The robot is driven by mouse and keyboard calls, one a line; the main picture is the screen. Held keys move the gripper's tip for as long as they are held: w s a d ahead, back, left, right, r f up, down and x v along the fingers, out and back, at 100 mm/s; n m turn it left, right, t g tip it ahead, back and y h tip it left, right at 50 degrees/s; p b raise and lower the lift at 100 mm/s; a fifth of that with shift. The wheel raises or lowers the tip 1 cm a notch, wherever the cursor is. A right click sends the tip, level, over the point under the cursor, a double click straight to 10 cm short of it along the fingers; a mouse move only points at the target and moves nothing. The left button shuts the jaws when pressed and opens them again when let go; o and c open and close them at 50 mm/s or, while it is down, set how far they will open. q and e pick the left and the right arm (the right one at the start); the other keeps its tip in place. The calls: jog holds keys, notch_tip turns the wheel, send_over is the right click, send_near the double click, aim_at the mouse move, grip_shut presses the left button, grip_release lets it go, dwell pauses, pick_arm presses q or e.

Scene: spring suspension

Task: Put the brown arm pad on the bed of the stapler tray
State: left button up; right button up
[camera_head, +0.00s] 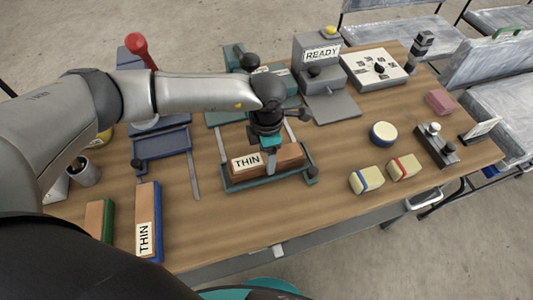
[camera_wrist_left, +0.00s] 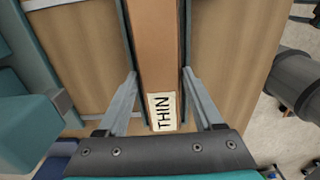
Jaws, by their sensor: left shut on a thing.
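The brown arm pad (camera_head: 286,158), a long brown block with a white THIN label, lies lengthwise within the teal stapler tray (camera_head: 268,182). I cannot tell whether its underside touches the bed. My left gripper (camera_head: 268,160) points down over the pad and is shut across its width. In the left wrist view the pad (camera_wrist_left: 155,45) runs between the two fingers of my left gripper (camera_wrist_left: 160,78), with dark tray rails along both sides. The label faces up at the near end. My right gripper is not in view.
A blue-edged brown pad marked THIN (camera_head: 148,215) and a green-edged one (camera_head: 98,218) lie at the front left. A grey READY machine (camera_head: 318,55) stands behind. Yellowish blocks (camera_head: 366,180) and a round tin (camera_head: 383,134) are at right. Bare wood lies in front of the tray.

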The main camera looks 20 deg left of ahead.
pick_arm(q)
jog(key=shift+f, duration=0.1)
jog(key=o, duration=1.5)
notch_tip(320, 180, up, 12)
jog(key=shift+r+p, duration=0.15)
jog(key=shift+p, duration=0.35)
